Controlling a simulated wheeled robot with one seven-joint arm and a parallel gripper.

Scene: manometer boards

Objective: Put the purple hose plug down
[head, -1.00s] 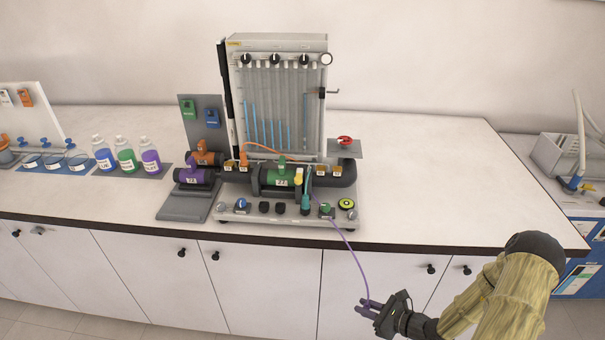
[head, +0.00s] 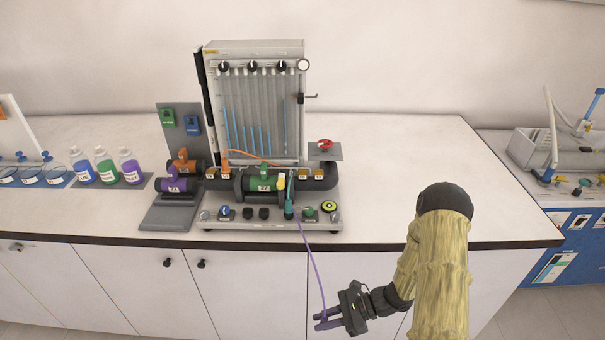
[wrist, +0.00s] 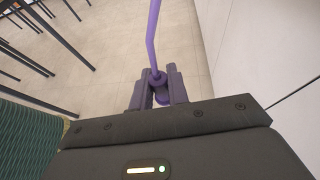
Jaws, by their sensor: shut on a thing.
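My gripper (head: 326,320) is in front of the bench, below the countertop edge, with its fingers pointing left in the head view. It is shut on the purple hose plug (wrist: 160,88), which sits between the two fingertips in the wrist view. The purple hose (head: 312,262) runs from the plug up to the front of the manometer board (head: 254,110). In the wrist view the hose (wrist: 152,35) rises from the fingers to the top edge. The plug is mostly hidden by the fingers in the head view.
The white countertop (head: 400,190) is clear right of the board. A dark grey stand (head: 168,215) with orange and purple fittings is left of the board. Colored bottles (head: 105,165) stand farther left. Cabinet doors (head: 245,285) are close behind my gripper. The wrist view shows floor and chair legs.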

